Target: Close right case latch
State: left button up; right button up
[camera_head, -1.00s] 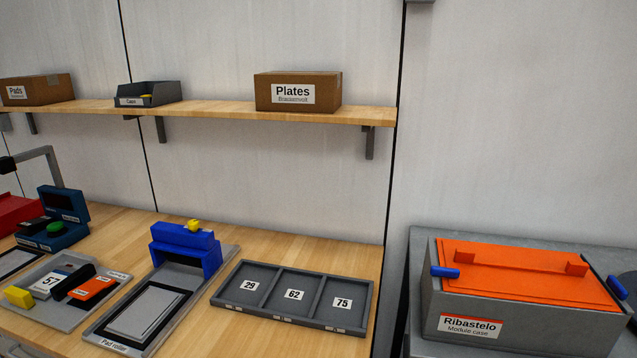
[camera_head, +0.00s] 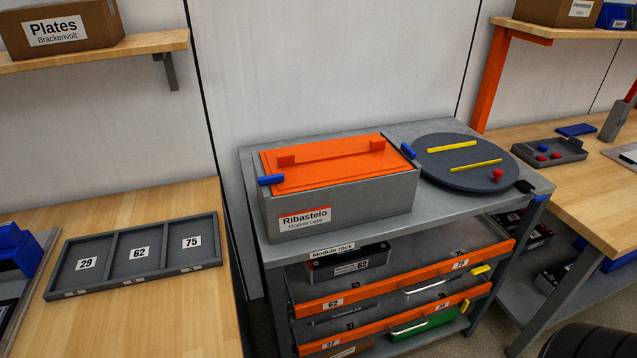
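The module case (camera_head: 345,205) is a grey box labelled Ribastelo with an orange lid (camera_head: 330,165) lying on it. It stands on the left part of the grey rack top. A blue left latch (camera_head: 271,180) sticks out at the case's left end. The blue right case latch (camera_head: 408,151) is at the right end, near the lid's right edge, beside the round dark turntable. It is too small to tell exactly how it sits against the lid. Neither of my grippers shows in the head view.
The turntable (camera_head: 466,163) with two yellow bars and a red knob fills the rack top's right part. Below are rack drawers (camera_head: 405,282) with orange fronts. A wooden bench with a three-part tray (camera_head: 137,254) is on the left, another bench (camera_head: 590,195) on the right.

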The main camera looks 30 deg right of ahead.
aim_at(410, 153)
jog(key=l+z, duration=0.15)
jog(key=z, duration=1.35)
jog(key=k+l, duration=0.05)
